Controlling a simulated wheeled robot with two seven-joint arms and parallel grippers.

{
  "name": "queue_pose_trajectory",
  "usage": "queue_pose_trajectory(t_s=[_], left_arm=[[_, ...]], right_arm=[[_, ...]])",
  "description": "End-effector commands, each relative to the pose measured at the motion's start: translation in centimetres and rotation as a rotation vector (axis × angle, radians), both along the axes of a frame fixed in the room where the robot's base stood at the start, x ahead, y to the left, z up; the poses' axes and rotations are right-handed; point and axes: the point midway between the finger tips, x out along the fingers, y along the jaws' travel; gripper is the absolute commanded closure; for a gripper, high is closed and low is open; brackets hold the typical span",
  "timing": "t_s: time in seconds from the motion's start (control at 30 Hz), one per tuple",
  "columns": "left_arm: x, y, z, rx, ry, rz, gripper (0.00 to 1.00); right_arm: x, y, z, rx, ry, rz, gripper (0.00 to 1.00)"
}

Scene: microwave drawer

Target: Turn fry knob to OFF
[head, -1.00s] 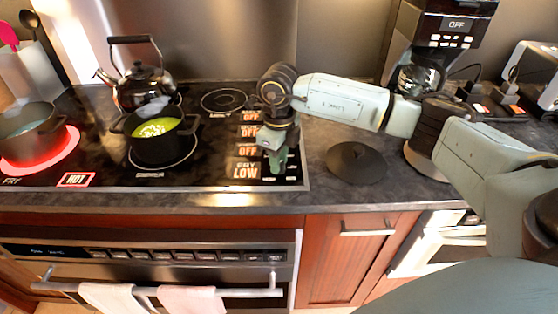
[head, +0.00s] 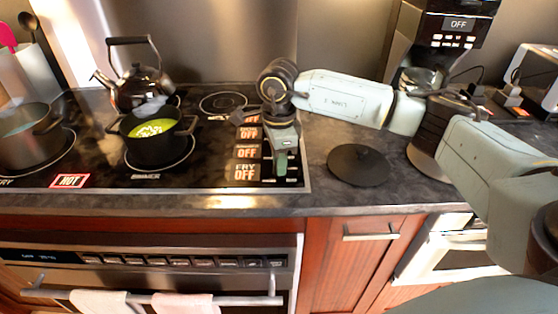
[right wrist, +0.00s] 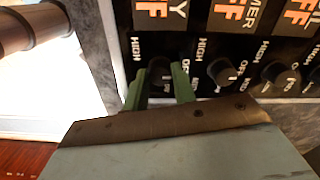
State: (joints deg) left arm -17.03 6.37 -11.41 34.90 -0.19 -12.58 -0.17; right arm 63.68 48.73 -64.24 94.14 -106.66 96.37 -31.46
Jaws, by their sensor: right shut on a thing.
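My right gripper (head: 282,163) reaches down over the right side of the black stovetop (head: 215,182). In the right wrist view, its two green fingers (right wrist: 160,84) are shut on the dark fry knob (right wrist: 159,76), one on each side. The knob is partly hidden between the fingers. The fry display (head: 245,172) reads OFF in orange. The large pot (head: 32,140) sits on the front left burner, whose ring is dark. My left gripper is not in view.
Other knobs, such as the simmer knob (right wrist: 222,72), sit close beside the fingers. A red-framed HOT sign (head: 69,181) is lit. A smaller pot with green contents (head: 155,140), a kettle (head: 140,88) and a black lid (head: 358,165) stand nearby.

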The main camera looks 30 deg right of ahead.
Motion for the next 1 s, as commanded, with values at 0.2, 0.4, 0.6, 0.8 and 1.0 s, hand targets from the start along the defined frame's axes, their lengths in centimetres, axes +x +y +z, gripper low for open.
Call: queue_pose_trajectory(t_s=[0.2, 0.4, 0.6, 0.8, 1.0], left_arm=[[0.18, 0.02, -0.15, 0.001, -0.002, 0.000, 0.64], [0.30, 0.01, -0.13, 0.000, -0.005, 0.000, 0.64], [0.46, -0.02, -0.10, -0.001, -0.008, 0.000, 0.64], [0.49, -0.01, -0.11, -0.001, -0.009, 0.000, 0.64], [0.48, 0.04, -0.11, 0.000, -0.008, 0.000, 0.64]], right_arm=[[0.04, -0.03, 0.08, -0.001, -0.002, 0.036, 0.96], [0.04, -0.02, 0.10, 0.000, -0.002, 0.042, 0.96], [0.05, -0.02, 0.11, 0.000, -0.002, 0.042, 0.96], [0.04, -0.01, 0.08, 0.000, -0.002, 0.041, 0.52], [0.02, -0.01, 0.04, 0.000, -0.001, 0.040, 0.52]])
